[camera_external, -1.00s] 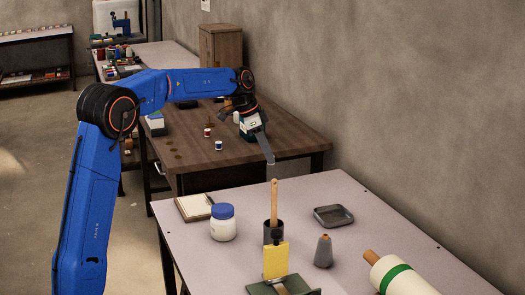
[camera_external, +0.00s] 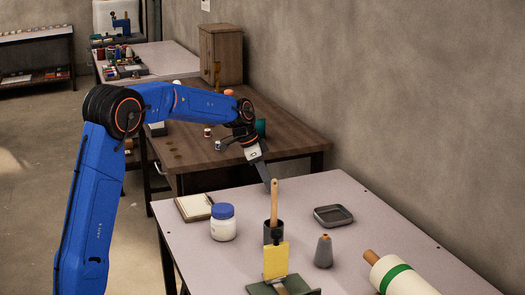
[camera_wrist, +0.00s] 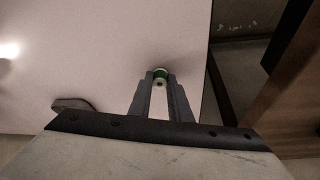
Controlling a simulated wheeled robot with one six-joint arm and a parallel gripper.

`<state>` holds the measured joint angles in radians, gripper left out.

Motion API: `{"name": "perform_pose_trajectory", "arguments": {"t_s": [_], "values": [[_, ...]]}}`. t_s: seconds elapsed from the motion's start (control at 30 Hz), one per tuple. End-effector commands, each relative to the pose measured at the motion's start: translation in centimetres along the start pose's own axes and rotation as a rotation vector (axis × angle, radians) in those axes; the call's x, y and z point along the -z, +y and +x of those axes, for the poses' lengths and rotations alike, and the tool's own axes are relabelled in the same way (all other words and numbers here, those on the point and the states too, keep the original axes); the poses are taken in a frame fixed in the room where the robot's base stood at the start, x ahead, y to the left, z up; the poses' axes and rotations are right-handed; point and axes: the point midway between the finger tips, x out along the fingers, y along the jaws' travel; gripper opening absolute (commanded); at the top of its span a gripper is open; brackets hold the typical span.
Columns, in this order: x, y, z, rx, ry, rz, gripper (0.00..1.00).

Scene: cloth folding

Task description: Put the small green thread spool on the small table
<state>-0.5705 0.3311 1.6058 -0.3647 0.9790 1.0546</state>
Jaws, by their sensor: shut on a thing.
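A small green thread spool (camera_wrist: 160,77) with pale ends sits between the fingertips of my gripper (camera_wrist: 160,80) in the wrist view. The gripper is shut on it. Behind the spool in that view is a pale table top (camera_wrist: 90,60); I cannot tell if the spool touches it. In the external view my gripper (camera_external: 268,180) points down near the far edge of the near pale table (camera_external: 190,245), close to a wooden handle standing in a dark cup. The spool cannot be made out there. Which table is the small one is not clear.
The near table holds a blue-lidded jar (camera_external: 223,222), a dark cup (camera_external: 273,232), a grey tray (camera_external: 333,215), a grey cone (camera_external: 323,252) and a notebook (camera_external: 194,207). A brown table (camera_external: 290,140) with spools stands behind, across a gap.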

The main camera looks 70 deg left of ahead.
Motion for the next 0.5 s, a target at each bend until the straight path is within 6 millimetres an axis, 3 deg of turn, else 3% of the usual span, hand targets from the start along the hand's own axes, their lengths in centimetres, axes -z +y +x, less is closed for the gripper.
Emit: {"name": "perform_pose_trajectory", "arguments": {"t_s": [0.23, 0.27, 0.3, 0.5], "values": [[-0.11, 0.00, 0.28, 0.000, 0.000, 0.000, 0.00], [-0.09, -0.01, 0.23, 0.000, 0.000, 0.000, 0.24], [-0.09, -0.01, 0.23, 0.000, 0.000, 0.000, 0.34], [-0.09, 0.00, 0.22, 0.000, 0.000, 0.000, 0.36]]}}
